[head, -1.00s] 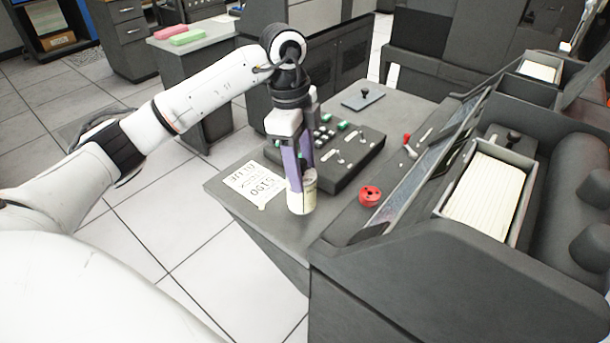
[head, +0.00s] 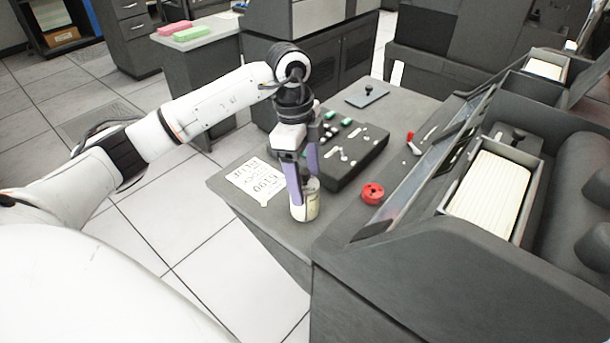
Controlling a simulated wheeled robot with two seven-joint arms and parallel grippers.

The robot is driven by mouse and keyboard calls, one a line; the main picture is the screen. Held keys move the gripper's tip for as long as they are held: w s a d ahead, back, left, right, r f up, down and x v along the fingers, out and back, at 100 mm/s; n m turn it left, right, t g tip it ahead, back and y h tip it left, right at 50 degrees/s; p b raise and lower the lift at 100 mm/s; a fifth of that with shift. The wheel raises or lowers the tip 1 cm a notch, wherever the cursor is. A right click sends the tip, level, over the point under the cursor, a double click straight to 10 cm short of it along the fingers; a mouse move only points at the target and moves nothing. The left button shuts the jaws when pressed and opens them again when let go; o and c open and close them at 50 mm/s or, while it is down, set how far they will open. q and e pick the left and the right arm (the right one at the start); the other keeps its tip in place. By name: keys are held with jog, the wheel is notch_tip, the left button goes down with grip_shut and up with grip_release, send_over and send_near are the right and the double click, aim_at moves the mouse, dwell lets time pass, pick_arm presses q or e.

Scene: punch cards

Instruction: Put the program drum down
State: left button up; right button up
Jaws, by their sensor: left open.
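The program drum (head: 307,207) is a small cream cylinder with a grey top, standing upright on the grey desk top (head: 335,205) near its front edge. My left gripper (head: 305,188) points down over it, with its purple-sided fingers open around the drum's upper part. I cannot tell whether a finger still touches it. The fingers hide part of the drum's top and side. My right gripper is not in view.
A dark control box (head: 350,160) with switches and green buttons stands behind the drum. A printed paper (head: 257,181) lies to the left and a red round knob (head: 372,193) to the right. A large machine with a card tray (head: 528,180) fills the right side.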

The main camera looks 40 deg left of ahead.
pick_arm(q)
notch_tip(320, 180, up, 12)
jog(key=a, duration=0.1)
jog(key=shift+s+a+p, duration=0.2)
jog(key=shift+p, duration=0.15)
